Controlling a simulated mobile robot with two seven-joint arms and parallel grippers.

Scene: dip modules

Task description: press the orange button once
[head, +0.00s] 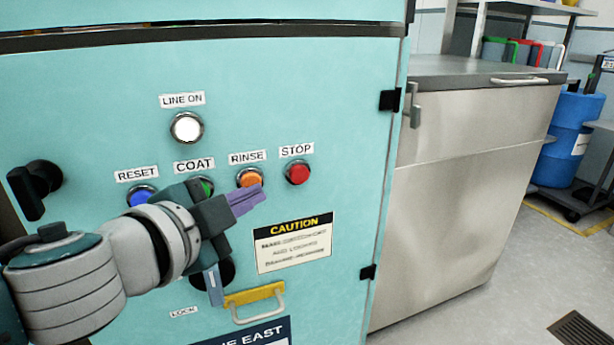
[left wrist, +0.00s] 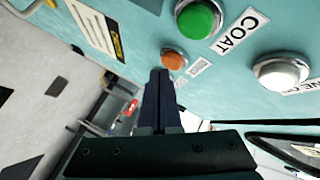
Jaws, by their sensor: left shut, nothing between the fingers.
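The orange button (head: 250,177) sits under the RINSE label on the teal panel, between the green COAT button (head: 207,186) and the red STOP button (head: 297,172). My left gripper (head: 262,190) is shut and empty, its fingertips at the lower edge of the orange button in the head view. In the left wrist view the shut fingertips (left wrist: 159,72) lie just below the orange button (left wrist: 174,60). I cannot tell whether they touch it. The green button also shows large in the left wrist view (left wrist: 197,18). My right gripper is out of view.
A blue RESET button (head: 141,195) and a white LINE ON lamp (head: 187,127) are on the same panel. A black knob (head: 34,187) is at the left. A steel cabinet (head: 450,190) stands right of the panel.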

